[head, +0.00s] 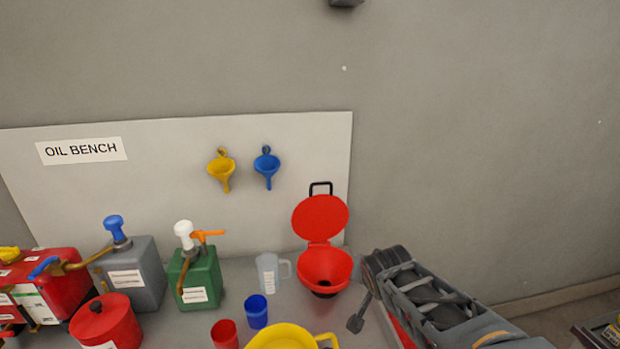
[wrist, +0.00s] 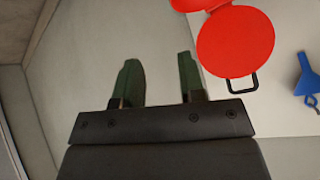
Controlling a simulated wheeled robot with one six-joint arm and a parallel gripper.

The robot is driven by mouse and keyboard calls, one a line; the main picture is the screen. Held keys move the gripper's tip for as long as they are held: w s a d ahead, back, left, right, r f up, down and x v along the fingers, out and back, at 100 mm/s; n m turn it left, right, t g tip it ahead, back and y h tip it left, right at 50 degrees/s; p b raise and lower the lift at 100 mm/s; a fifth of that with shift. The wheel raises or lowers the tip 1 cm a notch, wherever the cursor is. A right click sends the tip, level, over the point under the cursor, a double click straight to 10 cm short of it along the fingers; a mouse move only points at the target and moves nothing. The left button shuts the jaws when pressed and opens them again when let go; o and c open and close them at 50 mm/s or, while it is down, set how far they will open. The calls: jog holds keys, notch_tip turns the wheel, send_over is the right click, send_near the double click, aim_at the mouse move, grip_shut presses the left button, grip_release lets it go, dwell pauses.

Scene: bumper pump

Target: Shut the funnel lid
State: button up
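The red funnel's round lid (head: 320,217) stands open, tilted up against the back panel, with a black loop handle (head: 321,188) at its top. The funnel bowl (head: 326,266) below it is open upward, joined to the lid at a hinge. In the wrist view the lid (wrist: 236,42) and its handle (wrist: 243,84) are right of my fingers, and the bowl is mostly cut off at the top edge. My gripper (wrist: 158,70) is open and empty, its two green fingers apart and not touching the lid. In the head view my arm is right of the funnel.
A measuring jug (head: 268,273), blue cup (head: 256,311), red cup (head: 224,334) and yellow container (head: 282,337) stand left of and before the funnel. Pump cans (head: 195,280) fill the left. Small yellow (head: 222,168) and blue funnels (head: 267,167) hang on the panel.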

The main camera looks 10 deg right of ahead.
jog(key=w+d+r+m+t+y+p, duration=0.1)
jog(key=w+r+m+t, duration=0.25)
jog(key=w, duration=0.25)
jog(key=w+d+r+m+t+p, duration=0.2)
jog(key=w+r, duration=0.2)
jog(key=w, duration=0.2)
jog(key=m+t+y+p, duration=0.2)
jog(key=m+y, duration=0.1)
jog(key=y, duration=0.4)
send_near(323, 184)
jog(key=p+x, duration=0.1)
jog(key=x, duration=0.9)
jog(key=shift+w+a+p, duration=0.15)
jog(key=shift+w+p, duration=0.1)
jog(key=shift+p, duration=0.1)
jog(key=shift+g+y, duration=0.25)
jog(key=shift+y, duration=0.05)
grip_shut()
